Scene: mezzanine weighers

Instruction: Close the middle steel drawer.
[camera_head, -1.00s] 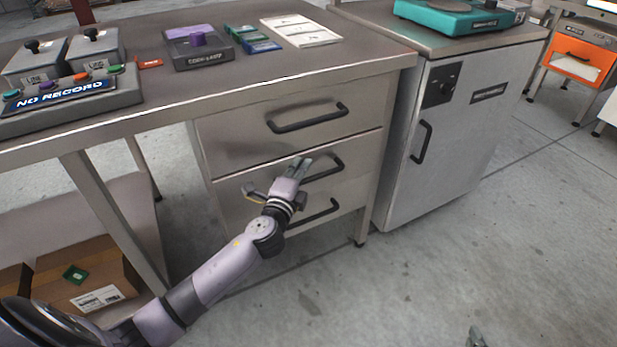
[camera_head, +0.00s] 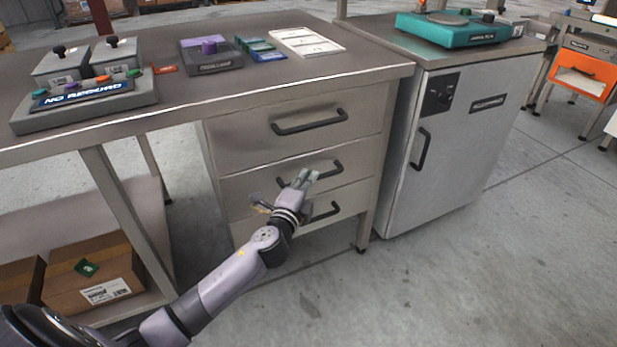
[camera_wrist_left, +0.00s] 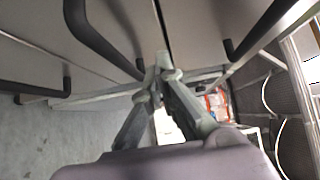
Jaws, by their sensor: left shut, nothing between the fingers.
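The middle steel drawer (camera_head: 243,190) is in the grey workbench, between an upper drawer (camera_head: 235,140) and a lower drawer (camera_head: 246,232). Its front looks about flush with the others; a small gap I cannot rule out. Its black bar handle (camera_head: 333,169) is partly hidden by my left gripper (camera_head: 309,174). That gripper is shut and empty, its fingertips in front of the handle. In the left wrist view the closed fingertips (camera_wrist_left: 163,66) are near a dark seam between steel fronts, with a black handle (camera_wrist_left: 97,38) beside them. Contact cannot be told. My right gripper is out of view.
A grey cabinet (camera_head: 455,150) stands right of the drawers. The benchtop holds a button panel (camera_head: 85,102), a purple-knobbed device (camera_head: 210,55) and a white tray (camera_head: 305,42). A cardboard box (camera_head: 95,285) sits on the lower shelf. The floor in front is clear.

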